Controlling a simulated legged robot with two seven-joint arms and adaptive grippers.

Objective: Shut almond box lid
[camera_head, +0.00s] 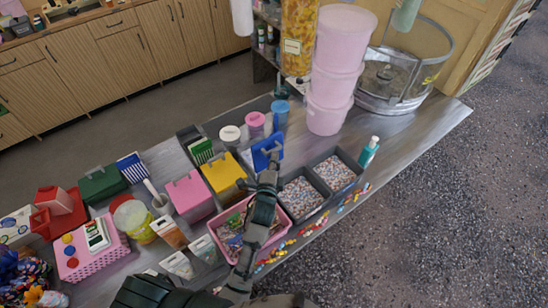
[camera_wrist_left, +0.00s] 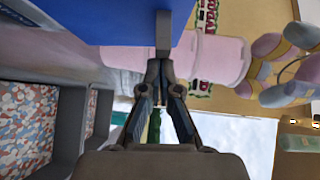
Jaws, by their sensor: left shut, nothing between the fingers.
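A blue lid (camera_head: 264,154) with a grey handle stands raised beside the grey sweet bins in the head view; I take it to be the almond box's lid. The box under it is mostly hidden by my arm and the lid. My left gripper (camera_head: 270,168) is shut and empty right at the lid. In the left wrist view the blue lid (camera_wrist_left: 110,15) fills the top, and its grey handle (camera_wrist_left: 163,32) is just in front of the closed fingertips (camera_wrist_left: 160,70). I cannot tell whether they touch. My right gripper is out of view.
Grey bins of sweets (camera_head: 319,183) lie right of the gripper, a pink basket (camera_head: 285,222) below. Yellow (camera_head: 222,172) and pink (camera_head: 188,192) lidded boxes stand left. Tall pink tubs (camera_head: 335,70) and a teal bottle (camera_head: 369,152) stand beyond. The counter's right end (camera_head: 430,122) is clear.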

